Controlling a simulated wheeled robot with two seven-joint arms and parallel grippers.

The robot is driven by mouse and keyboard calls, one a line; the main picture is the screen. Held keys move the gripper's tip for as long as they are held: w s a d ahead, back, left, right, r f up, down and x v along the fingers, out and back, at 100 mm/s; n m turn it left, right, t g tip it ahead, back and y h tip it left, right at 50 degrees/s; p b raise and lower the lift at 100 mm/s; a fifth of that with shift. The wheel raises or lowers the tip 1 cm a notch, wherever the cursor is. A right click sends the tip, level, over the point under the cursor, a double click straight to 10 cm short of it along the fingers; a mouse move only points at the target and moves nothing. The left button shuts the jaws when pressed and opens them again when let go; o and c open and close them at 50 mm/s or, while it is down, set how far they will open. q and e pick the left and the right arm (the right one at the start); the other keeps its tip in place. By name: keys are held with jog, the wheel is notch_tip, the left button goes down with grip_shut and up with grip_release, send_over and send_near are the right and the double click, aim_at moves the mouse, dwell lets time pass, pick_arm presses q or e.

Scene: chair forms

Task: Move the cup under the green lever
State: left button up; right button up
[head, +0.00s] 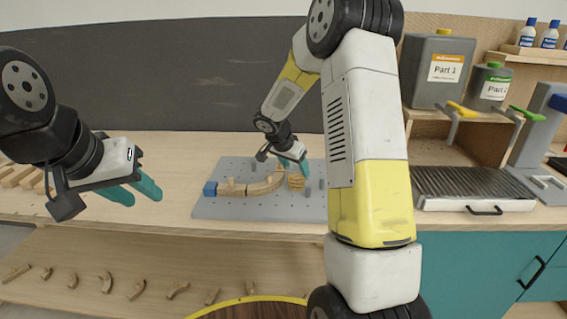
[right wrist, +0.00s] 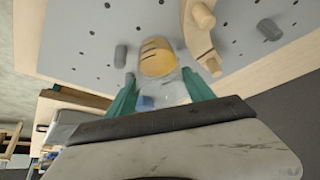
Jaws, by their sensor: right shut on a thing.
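The cup (right wrist: 172,92) looks clear, with an amber round end (right wrist: 158,57), between the fingers of my right gripper (right wrist: 160,84) in the right wrist view. In the head view my right gripper (head: 303,166) is low over the grey pegboard (head: 225,208), with the amber thing (head: 296,181) just below its fingers. The green lever (head: 525,113) is at the right, under the grey Part 2 container (head: 489,88), well away from this gripper. My left gripper (head: 137,191) is open and empty over the left of the table.
The pegboard bears a curved wooden strip (head: 258,188), a blue block (head: 210,188) and grey pegs. A yellow lever (head: 462,109) sits under the Part 1 container (head: 437,70). A ribbed tray (head: 472,185) stands below the levers. My right arm hides the table between.

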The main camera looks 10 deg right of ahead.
jog(key=o, duration=0.5)
jog(key=shift+f, duration=0.1)
jog(key=o, duration=0.5)
